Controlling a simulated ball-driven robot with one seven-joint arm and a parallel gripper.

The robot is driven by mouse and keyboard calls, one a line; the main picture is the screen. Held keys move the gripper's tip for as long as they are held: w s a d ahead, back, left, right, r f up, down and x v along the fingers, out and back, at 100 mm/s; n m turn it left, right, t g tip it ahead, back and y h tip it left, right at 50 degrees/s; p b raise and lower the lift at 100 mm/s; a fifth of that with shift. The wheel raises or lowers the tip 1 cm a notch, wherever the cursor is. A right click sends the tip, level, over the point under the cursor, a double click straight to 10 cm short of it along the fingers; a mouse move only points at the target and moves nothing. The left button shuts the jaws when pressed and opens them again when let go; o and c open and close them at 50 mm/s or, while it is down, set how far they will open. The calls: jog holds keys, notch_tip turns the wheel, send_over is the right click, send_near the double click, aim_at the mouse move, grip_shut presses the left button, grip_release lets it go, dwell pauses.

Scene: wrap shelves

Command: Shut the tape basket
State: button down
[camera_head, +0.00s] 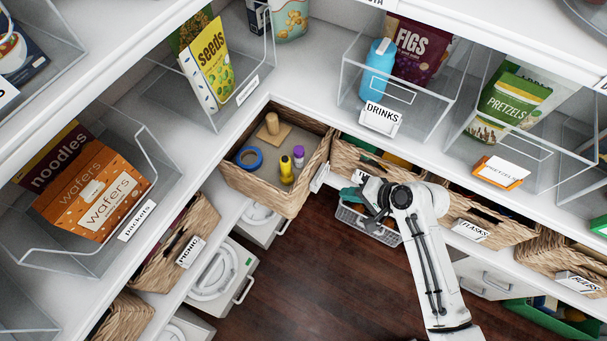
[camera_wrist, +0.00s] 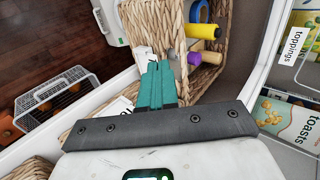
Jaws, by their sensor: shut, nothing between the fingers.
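The tape basket (camera_head: 296,200) is a wicker basket in the shelf corner, its front standing out past the shelf edge. It holds a blue tape ring (camera_head: 249,158), a yellow bottle (camera_head: 286,170), a purple-capped item (camera_head: 298,153) and a wooden piece (camera_head: 271,130). My gripper (camera_head: 352,195) is to the right of the basket's front, with teal fingers shut and empty. In the wrist view the fingertips (camera_wrist: 157,68) overlap the basket's wicker wall (camera_wrist: 152,25); I cannot tell whether they touch it. The tape (camera_wrist: 200,11) shows beyond that wall.
Other wicker baskets, labelled picnic (camera_head: 180,245) and flasks (camera_head: 490,222), line the lower shelves. A grey wire basket (camera_head: 365,224) is below my gripper. Clear bins with drinks (camera_head: 378,70) and pretzels (camera_head: 510,100) stand above. The wooden floor (camera_head: 310,280) in front is open.

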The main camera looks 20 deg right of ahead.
aim_at(302, 183)
jog(key=shift+w+a+r+x, duration=0.2)
jog(key=shift+w+r+x, duration=0.1)
jog(key=shift+x, duration=1.85)
jog(key=shift+w+a+r+x, duration=0.15)
jog(key=shift+r+x, duration=0.2)
jog(key=shift+x, duration=1.8)
jog(key=shift+w+a+r+x, duration=0.2)
jog(key=shift+w+r+x, duration=0.1)
jog(key=shift+x, duration=1.85)
jog(key=shift+r, duration=0.1)
jog(key=shift+w+a, duration=0.45)
jog(key=shift+w, duration=0.2)
jog(key=w+a+b, duration=0.3)
jog(key=w+a, duration=0.1)
jog(key=w, duration=0.1)
jog(key=w+a+b, duration=0.3)
jog(key=w+a, duration=0.1)
jog(key=w, duration=0.2)
jog(key=w+a+b, duration=0.3)
jog(key=w+a, duration=0.1)
jog(key=w, duration=0.2)
jog(key=shift+a, duration=0.2)
jog(key=shift+w+a+r, duration=0.1)
jog(key=shift+w, duration=0.05)
jog(key=shift+w+r, duration=0.1)
